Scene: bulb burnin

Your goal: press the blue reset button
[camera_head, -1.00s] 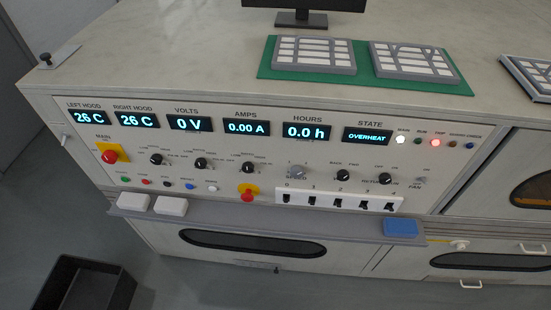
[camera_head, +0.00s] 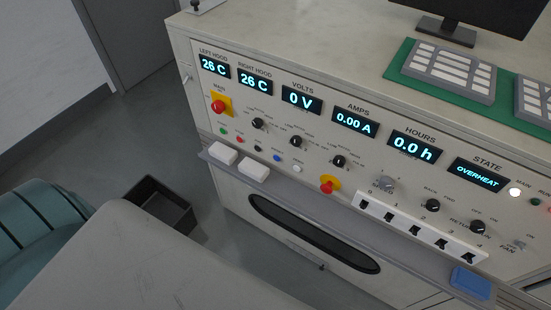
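The blue reset button (camera_head: 277,157) is a small round button in the row low on the front panel. It sits between a black button (camera_head: 258,149) on its left and a white button (camera_head: 297,168) on its right. Nothing covers it and nothing touches it. The STATE display (camera_head: 478,175) reads OVERHEAT. Neither of my grippers shows in the head view.
A ledge with two white blocks (camera_head: 222,153) (camera_head: 253,170) runs below the buttons. A blue block (camera_head: 470,282) lies farther right. A dark open bin (camera_head: 163,206) stands on the floor. A large grey and teal shape fills the lower left; I cannot tell what it is.

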